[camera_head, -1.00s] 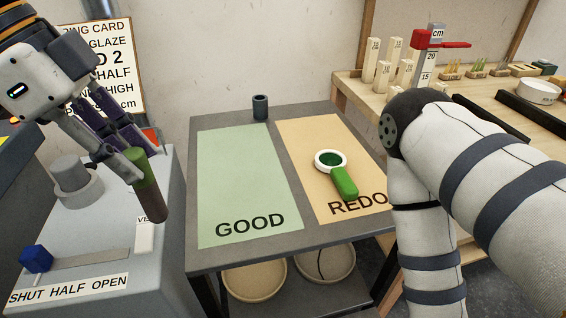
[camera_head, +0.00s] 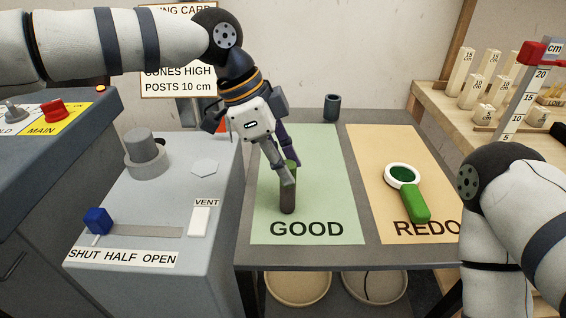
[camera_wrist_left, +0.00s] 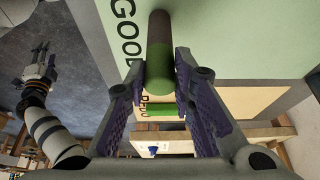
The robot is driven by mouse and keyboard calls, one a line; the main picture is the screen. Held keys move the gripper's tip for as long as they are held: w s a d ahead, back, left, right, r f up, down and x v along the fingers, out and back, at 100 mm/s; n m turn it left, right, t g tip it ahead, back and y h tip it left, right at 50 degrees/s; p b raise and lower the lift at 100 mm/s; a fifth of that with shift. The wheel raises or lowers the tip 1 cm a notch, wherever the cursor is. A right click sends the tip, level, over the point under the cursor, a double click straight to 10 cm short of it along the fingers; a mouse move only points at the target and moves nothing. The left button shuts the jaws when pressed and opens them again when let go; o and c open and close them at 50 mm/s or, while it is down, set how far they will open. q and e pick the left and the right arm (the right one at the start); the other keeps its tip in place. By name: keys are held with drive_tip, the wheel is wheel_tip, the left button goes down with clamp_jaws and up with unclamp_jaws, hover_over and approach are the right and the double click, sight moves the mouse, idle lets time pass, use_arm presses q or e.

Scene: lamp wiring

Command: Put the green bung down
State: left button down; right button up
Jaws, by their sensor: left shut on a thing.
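The green bung (camera_head: 288,197) is a slim cylinder with a green upper part and a dark brown lower part. My left gripper (camera_head: 284,172) is shut on its green part. The bung is about upright over the front-left part of the green GOOD mat (camera_head: 335,180); I cannot tell whether its lower end touches the mat.
A green-handled magnifier (camera_head: 409,192) lies on the tan REDO mat (camera_head: 385,165). A small dark cup (camera_head: 332,107) stands behind the GOOD mat. Left is a grey box with a blue slider (camera_head: 98,220) and a grey plug (camera_head: 146,148). The GOOD mat is otherwise clear.

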use_arm(q)
drive_tip(key=c, duration=1.4)
unclamp_jaws()
drive_tip(key=shift+f, duration=0.1)
drive_tip(key=shift+o, duration=0.2)
drive_tip(key=v, duration=1.2)
drive_tip(key=shift+p, duration=0.35)
